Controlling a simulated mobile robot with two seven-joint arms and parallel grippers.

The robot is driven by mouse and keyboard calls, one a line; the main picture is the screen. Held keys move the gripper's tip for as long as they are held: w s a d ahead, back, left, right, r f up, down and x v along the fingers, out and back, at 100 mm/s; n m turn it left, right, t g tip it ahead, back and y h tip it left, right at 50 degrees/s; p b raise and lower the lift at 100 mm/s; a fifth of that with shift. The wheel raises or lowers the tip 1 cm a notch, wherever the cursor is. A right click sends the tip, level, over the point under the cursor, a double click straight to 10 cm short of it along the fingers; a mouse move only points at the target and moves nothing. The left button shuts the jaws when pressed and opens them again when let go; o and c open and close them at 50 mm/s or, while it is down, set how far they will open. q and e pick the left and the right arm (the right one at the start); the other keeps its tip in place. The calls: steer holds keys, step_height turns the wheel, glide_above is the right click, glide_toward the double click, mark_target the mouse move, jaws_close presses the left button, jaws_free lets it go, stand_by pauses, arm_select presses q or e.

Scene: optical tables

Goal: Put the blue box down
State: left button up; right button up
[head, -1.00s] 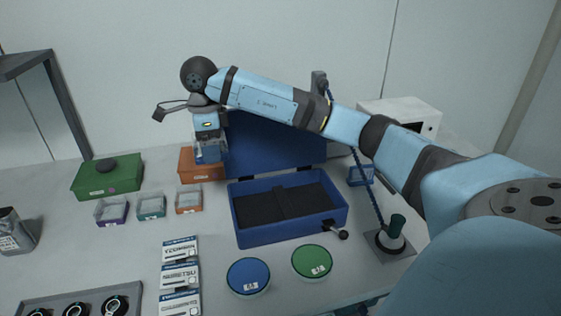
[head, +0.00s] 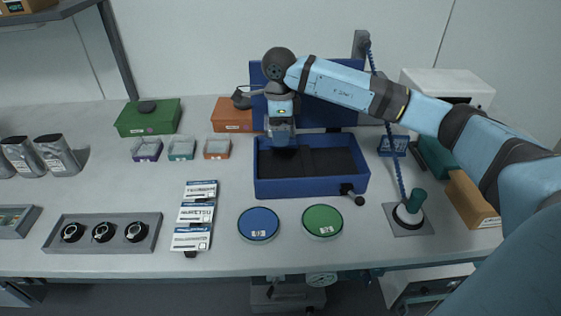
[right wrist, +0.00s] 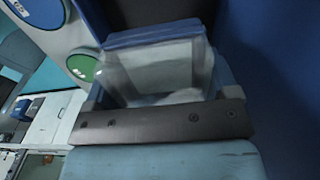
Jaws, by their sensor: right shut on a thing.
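The blue box (right wrist: 155,68) is a small clear box with a blue rim. It fills the middle of the right wrist view, between the fingers. My right gripper (head: 281,132) is shut on it and points down. In the head view they are over the back left part of the open blue case (head: 312,187), which has a dark lining and a raised lid (head: 335,112). The gripper hides most of the box there, and I cannot tell whether the box touches the lining. My left gripper is not in view.
Small purple (head: 147,149), teal (head: 181,150) and orange (head: 217,148) boxes stand left of the case. A blue round lid (head: 258,223) and a green one (head: 323,220) lie in front. A handset stand (head: 408,217) with a coiled cord is at the right.

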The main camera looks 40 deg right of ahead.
glide_above(280, 168)
step_height(280, 168, down, 8)
steer(key=shift+r, duration=0.2)
steer(key=shift+f, duration=1.65)
steer(key=shift+f, duration=0.15)
steer(key=o, duration=0.8)
steer(key=shift+r, duration=0.2)
step_height(280, 168, up, 12)
steer(key=shift+a+f, duration=0.1)
